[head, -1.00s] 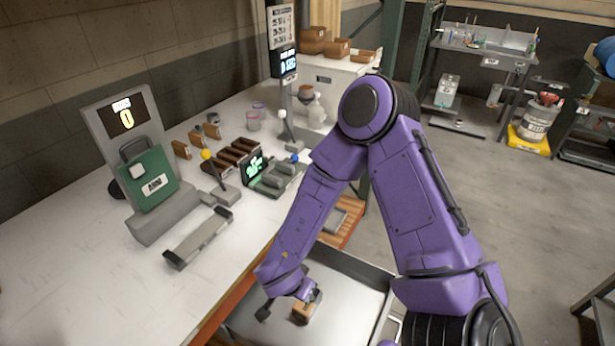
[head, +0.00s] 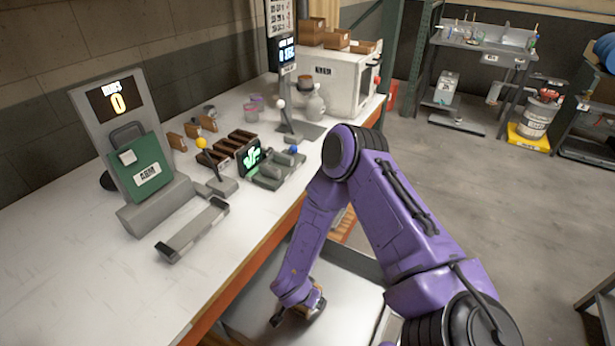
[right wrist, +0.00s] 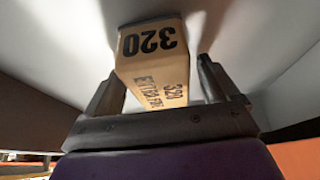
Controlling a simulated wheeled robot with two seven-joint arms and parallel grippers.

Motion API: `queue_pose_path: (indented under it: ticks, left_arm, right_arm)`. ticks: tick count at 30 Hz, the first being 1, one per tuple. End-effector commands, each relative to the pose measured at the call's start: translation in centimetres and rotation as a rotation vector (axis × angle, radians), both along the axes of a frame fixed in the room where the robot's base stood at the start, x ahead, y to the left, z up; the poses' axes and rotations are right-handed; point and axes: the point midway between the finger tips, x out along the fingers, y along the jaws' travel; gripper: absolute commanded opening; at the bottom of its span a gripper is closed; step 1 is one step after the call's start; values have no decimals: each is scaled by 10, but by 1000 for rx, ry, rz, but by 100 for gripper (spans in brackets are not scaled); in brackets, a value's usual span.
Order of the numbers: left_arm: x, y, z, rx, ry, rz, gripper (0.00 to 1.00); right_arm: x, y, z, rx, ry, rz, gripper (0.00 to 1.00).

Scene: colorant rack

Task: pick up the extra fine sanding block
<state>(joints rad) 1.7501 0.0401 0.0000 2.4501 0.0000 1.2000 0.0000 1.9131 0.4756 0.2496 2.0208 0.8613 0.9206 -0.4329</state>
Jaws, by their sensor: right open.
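The extra fine sanding block (right wrist: 152,62) is a tan block printed "320" and "EXTRA FINE" in the right wrist view. In the head view only a small part of it (head: 318,309) shows beside my gripper, in a grey metal tray (head: 257,303). My right gripper (head: 298,312) is low in the tray at the block. In the right wrist view its open fingers (right wrist: 162,84) stand on either side of the block's near part, with a visible gap at the left. Whether the right finger touches it I cannot tell. My left gripper is not in view.
The white worktable (head: 70,270) lies left of the tray, its orange edge (head: 250,262) close to my right arm. On it stand a green-fronted display device (head: 148,172), brown trays (head: 228,150) and a lever device (head: 270,168). Open floor is at the right.

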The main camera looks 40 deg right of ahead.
Motion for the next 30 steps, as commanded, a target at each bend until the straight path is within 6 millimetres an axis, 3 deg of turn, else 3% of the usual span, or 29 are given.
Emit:
queue_pose_path:
  ticks: [5,11,23,27,30]
  left_arm:
    - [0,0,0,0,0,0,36]
    - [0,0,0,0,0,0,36]
    - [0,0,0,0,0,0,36]
    - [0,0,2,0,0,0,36]
    - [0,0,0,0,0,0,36]
  right_arm:
    - [1,0,-1,0,-1,0,88]
    - [0,0,-1,0,-1,1,32]
    - [1,0,7,0,-1,2,32]
    - [2,0,33,1,-5,1,32]
    - [-18,2,53,3,-2,2,32]
